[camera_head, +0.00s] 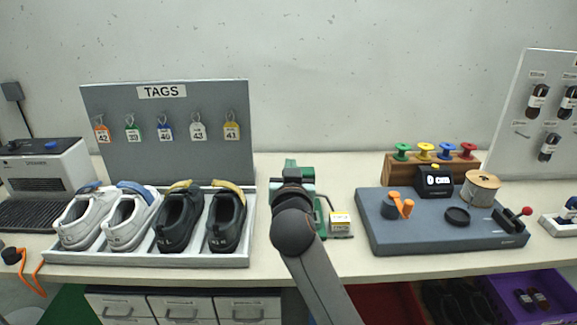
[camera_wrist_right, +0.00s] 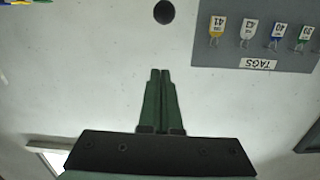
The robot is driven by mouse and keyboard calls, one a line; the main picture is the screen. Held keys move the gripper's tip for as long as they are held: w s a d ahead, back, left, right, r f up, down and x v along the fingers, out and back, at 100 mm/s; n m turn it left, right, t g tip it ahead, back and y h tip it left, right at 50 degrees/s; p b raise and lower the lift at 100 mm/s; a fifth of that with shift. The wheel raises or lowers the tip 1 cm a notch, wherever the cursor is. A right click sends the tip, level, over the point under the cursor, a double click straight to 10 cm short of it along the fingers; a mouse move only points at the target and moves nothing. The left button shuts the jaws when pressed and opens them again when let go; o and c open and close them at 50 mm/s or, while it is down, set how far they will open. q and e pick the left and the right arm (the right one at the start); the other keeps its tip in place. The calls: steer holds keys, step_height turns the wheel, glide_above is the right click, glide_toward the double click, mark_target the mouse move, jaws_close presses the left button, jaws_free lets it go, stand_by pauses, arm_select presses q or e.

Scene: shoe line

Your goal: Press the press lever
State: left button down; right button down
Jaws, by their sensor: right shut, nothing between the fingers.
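A green device (camera_head: 321,215), which looks like the press, stands on the table right of the shoe tray. It is mostly hidden behind my right arm, and I cannot make out its lever clearly in the head view. My right gripper (camera_wrist_right: 160,72) is shut and empty, its green fingertips together. In the right wrist view a round black knob (camera_wrist_right: 163,12) shows beyond the fingertips, apart from them in the picture. It may be the lever's end, but I cannot tell for sure. My left gripper is in neither view.
Left of my arm, a tray (camera_head: 150,259) holds two white and two black shoes before the tag board (camera_head: 165,125). To the right is a grey board (camera_head: 390,240) with a spool (camera_head: 481,187) and a red-knobbed handle (camera_head: 526,211).

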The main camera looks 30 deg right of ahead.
steer(key=shift+w, duration=0.1)
steer(key=p+x, duration=0.1)
steer(key=x, duration=0.9)
steer(key=shift+p, duration=0.35)
steer(key=shift+s+a+f, duration=0.2)
steer(key=shift+f, duration=0.4)
steer(key=shift+s+a+f, duration=0.2)
steer(key=shift+s+f, duration=0.05)
steer(key=shift+f, duration=0.4)
steer(key=shift+s+a+f, duration=0.2)
steer(key=shift+s+f, duration=0.05)
steer(key=shift+f, duration=0.4)
